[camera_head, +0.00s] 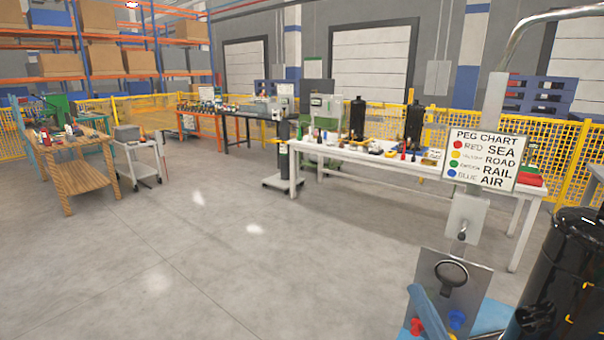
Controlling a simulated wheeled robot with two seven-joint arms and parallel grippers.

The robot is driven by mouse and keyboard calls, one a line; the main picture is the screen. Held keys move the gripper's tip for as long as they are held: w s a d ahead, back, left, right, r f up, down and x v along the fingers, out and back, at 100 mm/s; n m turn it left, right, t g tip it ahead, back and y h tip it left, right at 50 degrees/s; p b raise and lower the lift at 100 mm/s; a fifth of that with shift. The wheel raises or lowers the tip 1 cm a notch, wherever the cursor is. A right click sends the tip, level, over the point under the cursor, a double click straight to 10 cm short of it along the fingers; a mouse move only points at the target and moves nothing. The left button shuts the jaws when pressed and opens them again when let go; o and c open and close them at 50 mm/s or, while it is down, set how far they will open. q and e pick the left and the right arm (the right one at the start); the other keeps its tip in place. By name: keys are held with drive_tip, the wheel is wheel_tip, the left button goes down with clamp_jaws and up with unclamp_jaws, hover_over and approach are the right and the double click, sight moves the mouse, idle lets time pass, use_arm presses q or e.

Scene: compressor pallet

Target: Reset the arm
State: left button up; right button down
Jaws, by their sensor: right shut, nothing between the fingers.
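My right gripper (533,318) shows only as a small dark shape at the bottom right, in front of a black compressor (578,270); its fingers are hard to make out. It is shut and empty. I cannot tell whether it touches the compressor. My left gripper and arm are not in view.
Left of the compressor stands a grey metal plate (463,273) with a dark ring, a red knob (417,326) and a blue knob (457,319). A peg chart sign (482,160) stands above it. A white table (345,156) and a wooden bench (82,181) stand farther back. The middle floor is clear.

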drive_tip(key=s+a+f+g+h, duration=0.2)
drive_tip(key=f+g, duration=0.3)
drive_tip(key=f, duration=0.3)
drive_tip(key=s+a+f+g+h, duration=0.2)
drive_tip(key=f+g, duration=0.2)
drive_tip(key=f, duration=0.5)
drive_tip(key=s+f+n+g+h, duration=0.2)
drive_tip(key=s+f+g, duration=0.3)
drive_tip(key=s, duration=0.4)
drive_tip(key=s+f+n+g+h, duration=0.1)
drive_tip(key=s+f+g, duration=0.35)
drive_tip(key=s, duration=0.55)
wheel_tip(320, 180, down, 19)
drive_tip(key=s+g+b, duration=0.2)
drive_tip(key=s+d+f+g+b, duration=0.1)
drive_tip(key=s+d+f, duration=0.1)
drive_tip(key=s+f, duration=0.8)
drive_tip(key=shift+s+d+f, duration=0.25)
drive_tip(key=shift+s+d, duration=0.15)
drive_tip(key=shift+s, duration=0.55)
